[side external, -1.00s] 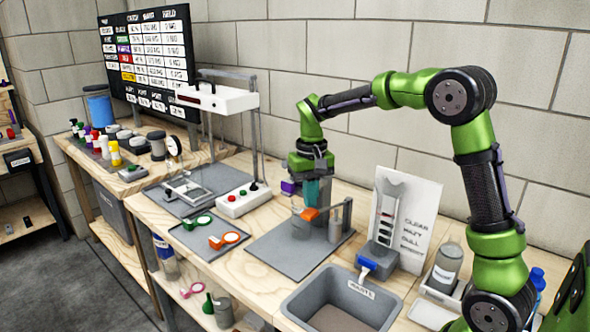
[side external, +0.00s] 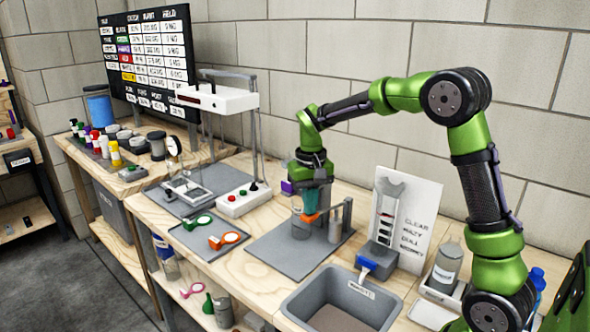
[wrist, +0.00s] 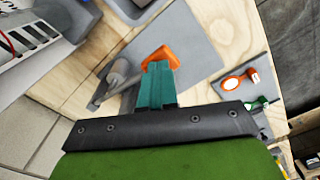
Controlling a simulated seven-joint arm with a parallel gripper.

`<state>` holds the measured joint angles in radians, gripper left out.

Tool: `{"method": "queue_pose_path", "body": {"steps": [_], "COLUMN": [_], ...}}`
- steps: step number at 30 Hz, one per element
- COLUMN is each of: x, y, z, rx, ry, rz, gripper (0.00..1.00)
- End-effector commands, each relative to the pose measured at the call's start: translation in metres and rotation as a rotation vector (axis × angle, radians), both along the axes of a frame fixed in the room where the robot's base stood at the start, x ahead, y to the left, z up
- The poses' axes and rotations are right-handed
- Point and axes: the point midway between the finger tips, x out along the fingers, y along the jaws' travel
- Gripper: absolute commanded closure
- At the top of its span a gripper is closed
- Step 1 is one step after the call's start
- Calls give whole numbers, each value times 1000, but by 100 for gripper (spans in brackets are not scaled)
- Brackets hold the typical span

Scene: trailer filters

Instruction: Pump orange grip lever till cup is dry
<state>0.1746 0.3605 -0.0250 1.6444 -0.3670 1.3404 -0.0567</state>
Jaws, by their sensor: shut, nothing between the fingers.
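The orange grip lever (side external: 311,217) sits at the top of the pump stand on a grey mat (side external: 270,250). It also shows in the wrist view (wrist: 165,56), just beyond my fingertips. My gripper (side external: 313,208) points down with its teal fingers shut and empty. Its tips are at or just above the lever; contact is hard to tell. The fingers also show in the wrist view (wrist: 158,66). A clear cup (side external: 299,229) stands on the mat beside and below the lever. Its contents cannot be made out, and the fingers and lever partly cover it.
A grey waste bin (side external: 310,287) stands at the front, with a blue-tipped grey device (side external: 376,258) and a white chart (side external: 411,222) to its right. A tray (side external: 209,237) with green and orange rings lies left of the mat. A white press-like frame (side external: 243,200) stands behind.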

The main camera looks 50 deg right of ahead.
Motion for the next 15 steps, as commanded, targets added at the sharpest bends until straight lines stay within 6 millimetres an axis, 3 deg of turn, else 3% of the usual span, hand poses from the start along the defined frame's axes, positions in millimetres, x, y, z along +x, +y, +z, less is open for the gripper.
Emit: {"method": "queue_pose_path", "body": {"steps": [15], "x": [-1], "y": [-1], "z": [-33], "rx": [-1], "ry": [4], "rz": [-2], "gripper": [100]}}
